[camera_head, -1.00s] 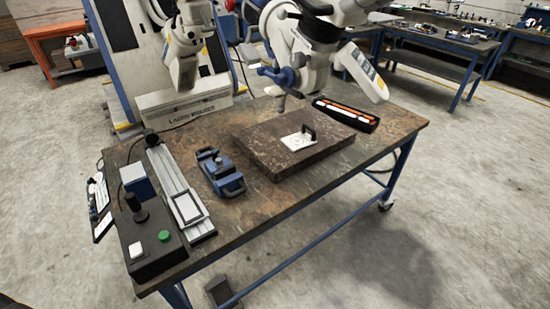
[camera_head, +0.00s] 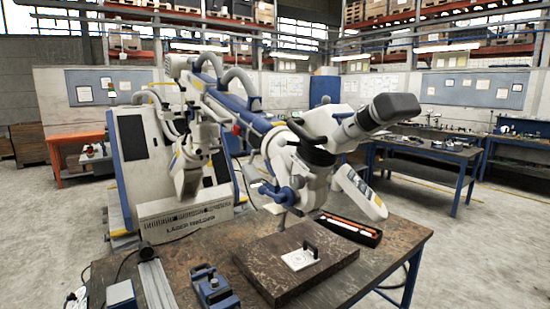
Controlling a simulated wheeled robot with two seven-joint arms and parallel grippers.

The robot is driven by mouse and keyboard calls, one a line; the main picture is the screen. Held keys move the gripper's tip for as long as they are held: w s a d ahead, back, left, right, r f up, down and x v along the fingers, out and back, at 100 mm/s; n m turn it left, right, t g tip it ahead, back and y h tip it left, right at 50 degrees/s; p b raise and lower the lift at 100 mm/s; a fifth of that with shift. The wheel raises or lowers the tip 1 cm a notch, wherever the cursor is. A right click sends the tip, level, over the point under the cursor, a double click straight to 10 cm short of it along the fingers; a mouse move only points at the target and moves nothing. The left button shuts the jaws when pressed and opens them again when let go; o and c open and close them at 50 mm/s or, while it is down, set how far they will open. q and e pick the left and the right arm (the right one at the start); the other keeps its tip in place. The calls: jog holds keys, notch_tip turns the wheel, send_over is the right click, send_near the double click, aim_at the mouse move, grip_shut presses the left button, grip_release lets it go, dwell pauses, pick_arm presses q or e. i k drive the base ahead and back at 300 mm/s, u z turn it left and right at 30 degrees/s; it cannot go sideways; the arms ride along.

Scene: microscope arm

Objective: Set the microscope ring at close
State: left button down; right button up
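A white and blue microscope (camera_head: 335,128) hangs on a jointed arm (camera_head: 237,108) over the back of the workbench. Its dark eyepiece block (camera_head: 390,108) points up to the right. A black ring-like collar (camera_head: 312,155) sits around the head below the eyepieces; I cannot read its setting. A blue handle or knob part (camera_head: 277,193) sticks out at the lower left of the head. Neither of my grippers is in view.
The workbench (camera_head: 408,237) carries a dark stone slab (camera_head: 272,262) with a small white plate (camera_head: 300,259), a blue vise (camera_head: 212,289) and a black tray (camera_head: 348,229). The laser welder cabinet (camera_head: 187,217) stands behind left. Other benches (camera_head: 425,152) stand at the back right.

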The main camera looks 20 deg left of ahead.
aim_at(315, 156)
jog(key=z, duration=0.25)
jog(key=i, duration=0.95)
jog(key=z, duration=0.05)
